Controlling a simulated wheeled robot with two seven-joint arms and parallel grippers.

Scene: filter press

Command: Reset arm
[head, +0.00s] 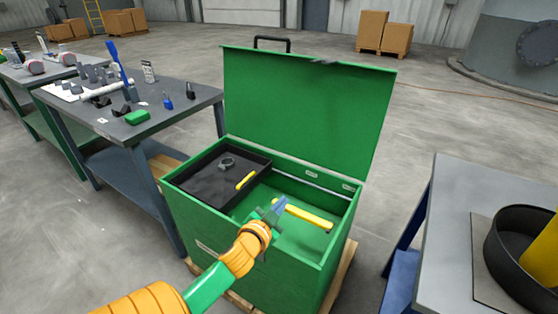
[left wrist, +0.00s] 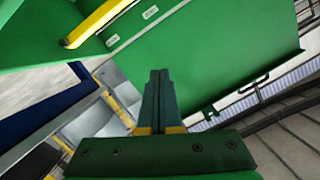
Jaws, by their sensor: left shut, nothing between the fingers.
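My left gripper (head: 277,207) is shut and empty. In the head view it is over the open green toolbox (head: 205,209), above the interior near its front edge. In the left wrist view the closed fingers (left wrist: 158,95) point at the green box, with nothing between them. A yellow-handled tool (head: 305,216) lies in the box just beyond the fingertips; part of it also shows in the left wrist view (left wrist: 98,22). I cannot tell whether the gripper touches anything. My right gripper is not in view.
The box lid (head: 305,105) stands open at the back. A black tray (head: 200,188) inside holds a grey ring (head: 227,163) and a small yellow item (head: 246,180). A cluttered workbench (head: 165,118) is left; a grey table (head: 448,240) with a black round pan (head: 505,270) is right.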

